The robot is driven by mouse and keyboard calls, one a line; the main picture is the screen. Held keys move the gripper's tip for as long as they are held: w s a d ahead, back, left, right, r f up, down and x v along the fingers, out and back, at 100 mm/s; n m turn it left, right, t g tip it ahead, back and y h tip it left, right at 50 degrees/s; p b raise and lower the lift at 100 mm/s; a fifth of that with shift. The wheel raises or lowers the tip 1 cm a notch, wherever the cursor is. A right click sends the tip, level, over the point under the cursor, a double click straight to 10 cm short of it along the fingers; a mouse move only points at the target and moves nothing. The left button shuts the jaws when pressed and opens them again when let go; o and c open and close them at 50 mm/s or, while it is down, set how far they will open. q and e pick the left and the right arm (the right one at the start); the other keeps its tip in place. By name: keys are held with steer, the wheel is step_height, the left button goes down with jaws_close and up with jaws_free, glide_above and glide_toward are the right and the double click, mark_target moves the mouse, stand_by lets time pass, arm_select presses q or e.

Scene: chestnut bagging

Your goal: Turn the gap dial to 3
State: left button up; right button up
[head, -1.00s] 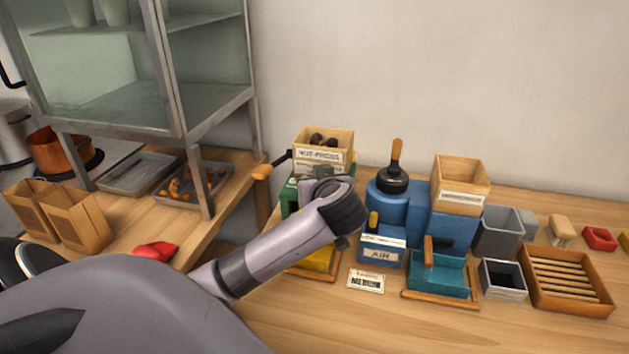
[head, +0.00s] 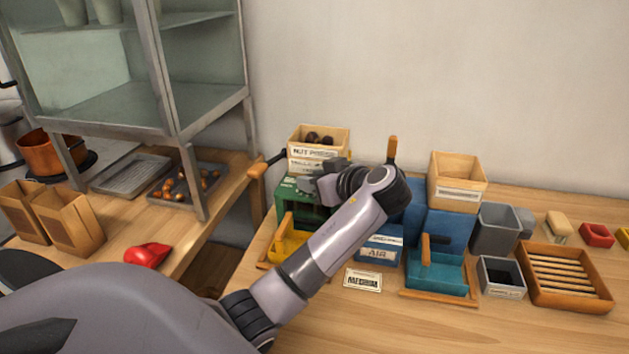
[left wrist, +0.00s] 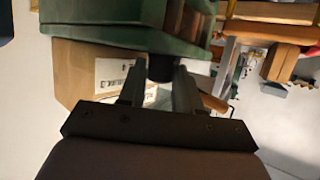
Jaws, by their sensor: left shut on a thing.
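The green machine (head: 290,197) stands on the table under a wooden hopper (head: 318,146) labelled like "NUT PRESS", with dark nuts inside. My left gripper (head: 312,188) is at its upper front in the head view, partly hidden by my wrist. In the left wrist view, my left gripper (left wrist: 158,88) has its two fingers on either side of a dark round knob (left wrist: 160,68), seemingly the gap dial, against the green body (left wrist: 110,40). It is shut on it. The dial's numbers and pointer cannot be seen. My right gripper is not in view.
A yellow tray (head: 289,246) sits below the green machine. Right of it are a blue machine (head: 447,232), a teal tray (head: 437,278), a "MEDIUM" card (head: 362,281) and a slatted wooden tray (head: 567,279).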

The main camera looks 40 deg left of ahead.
arm_select(q)
steer(key=shift+r, duration=0.1)
steer(key=o, duration=1)
steer(key=shift+o, duration=0.2)
steer(key=shift+a+r, duration=0.1)
